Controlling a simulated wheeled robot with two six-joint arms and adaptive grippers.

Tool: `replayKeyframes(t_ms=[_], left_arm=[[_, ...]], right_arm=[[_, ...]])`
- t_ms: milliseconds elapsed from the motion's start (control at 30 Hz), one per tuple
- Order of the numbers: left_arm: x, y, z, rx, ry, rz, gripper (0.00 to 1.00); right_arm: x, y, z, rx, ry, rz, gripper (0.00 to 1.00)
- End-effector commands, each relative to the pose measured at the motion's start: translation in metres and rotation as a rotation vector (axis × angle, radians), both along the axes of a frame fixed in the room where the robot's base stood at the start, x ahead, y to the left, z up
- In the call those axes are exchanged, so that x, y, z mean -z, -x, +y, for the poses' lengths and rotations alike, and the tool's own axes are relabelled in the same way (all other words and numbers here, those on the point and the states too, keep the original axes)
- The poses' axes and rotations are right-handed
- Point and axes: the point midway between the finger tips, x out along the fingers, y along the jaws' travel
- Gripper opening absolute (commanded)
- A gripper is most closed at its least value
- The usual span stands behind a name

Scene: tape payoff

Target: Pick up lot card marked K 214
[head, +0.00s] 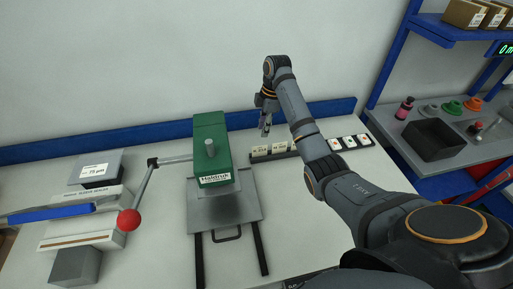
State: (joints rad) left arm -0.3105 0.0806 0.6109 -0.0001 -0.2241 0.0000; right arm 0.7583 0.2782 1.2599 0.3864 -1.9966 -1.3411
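Two upright cream cards stand side by side in a dark holder (287,156) at the back of the bench: a left card (259,152) and a right card (279,148). Both carry dark print too small to read for certain, so I cannot tell which is K 214. My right arm hides the area just right of them. My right gripper (265,129) points down just above and behind the left card, with no card seen in it. Its fingers are too small to tell whether they are open. My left gripper is out of view.
A green press (211,150) with a red-knobbed lever (129,219) stands left of the cards. A sealer (84,218) is further left. Several small white-faced tiles (349,142) lie right of my arm. A shelf with a black bin (433,140) is at right.

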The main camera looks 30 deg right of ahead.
Motion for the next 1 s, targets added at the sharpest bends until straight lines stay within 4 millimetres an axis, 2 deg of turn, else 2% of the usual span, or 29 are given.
replayKeyframes(t_ms=[33, 100, 200, 400, 500, 600, 733, 1000], left_arm=[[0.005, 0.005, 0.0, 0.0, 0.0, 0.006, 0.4], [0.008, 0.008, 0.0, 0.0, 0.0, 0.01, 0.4], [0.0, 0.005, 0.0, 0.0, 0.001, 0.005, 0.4], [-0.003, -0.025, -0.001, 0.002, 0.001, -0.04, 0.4], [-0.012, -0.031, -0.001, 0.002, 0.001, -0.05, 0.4], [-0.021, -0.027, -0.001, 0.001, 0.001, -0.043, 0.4], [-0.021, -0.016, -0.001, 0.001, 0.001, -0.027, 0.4], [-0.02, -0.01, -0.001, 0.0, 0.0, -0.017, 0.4]], right_arm=[[0.013, 0.001, 0.002, -0.001, -0.001, 0.005, 0.29], [0.026, 0.0, 0.004, -0.001, -0.001, 0.005, 0.29], [0.037, 0.0, 0.006, -0.001, -0.001, 0.006, 0.29], [0.046, -0.001, 0.007, -0.001, 0.0, 0.002, 0.29], [0.054, 0.001, 0.009, -0.001, -0.001, 0.006, 0.29], [0.071, 0.004, 0.013, 0.0, -0.002, 0.007, 0.29], [0.091, 0.003, 0.015, -0.001, -0.001, 0.004, 0.29], [0.097, 0.002, 0.016, -0.001, 0.0, 0.002, 0.29]])
